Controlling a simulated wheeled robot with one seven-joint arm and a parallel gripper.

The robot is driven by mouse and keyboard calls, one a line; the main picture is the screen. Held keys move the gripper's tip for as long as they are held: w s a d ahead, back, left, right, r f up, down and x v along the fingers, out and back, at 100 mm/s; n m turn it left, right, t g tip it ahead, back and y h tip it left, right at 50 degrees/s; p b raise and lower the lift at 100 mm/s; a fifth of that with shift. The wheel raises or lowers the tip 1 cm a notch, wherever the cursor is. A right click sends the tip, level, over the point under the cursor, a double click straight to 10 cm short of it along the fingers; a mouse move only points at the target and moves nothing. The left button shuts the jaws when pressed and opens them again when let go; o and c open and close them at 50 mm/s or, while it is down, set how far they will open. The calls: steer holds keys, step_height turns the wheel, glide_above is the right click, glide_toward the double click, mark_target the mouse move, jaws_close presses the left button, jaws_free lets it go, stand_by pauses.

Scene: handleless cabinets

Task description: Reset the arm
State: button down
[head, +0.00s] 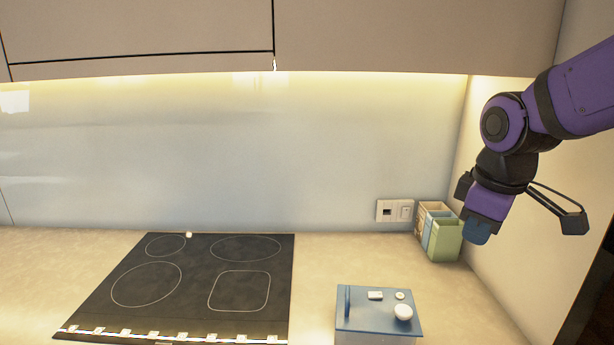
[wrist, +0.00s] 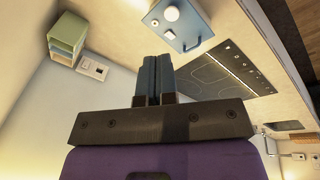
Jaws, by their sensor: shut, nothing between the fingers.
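My gripper (head: 477,230) hangs at the right of the head view, at the end of my purple and black arm. It points downward, in front of the right wall and the green and blue containers. In the wrist view its two blue fingers (wrist: 154,75) lie side by side, shut, with nothing between them. The fingers touch nothing that I can see.
A blue-topped box (head: 379,318) with small white items stands on the counter (head: 340,255). A black cooktop (head: 190,285) lies to its left. The containers (head: 441,240) stand in the right corner beside wall sockets (head: 394,210). Cabinets (head: 140,30) hang above.

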steer(key=s+d+r+m+t, duration=0.1)
steer(key=s+d+r+m, duration=0.1)
steer(key=s+m, duration=0.2)
steer(key=s+d+r+m+t, duration=0.1)
steer(key=s+r+m, duration=0.2)
steer(key=s+m, duration=0.2)
steer(key=shift+s+d+t, duration=0.3)
steer(key=shift+s+d, duration=0.1)
steer(key=shift+s, duration=1.3)
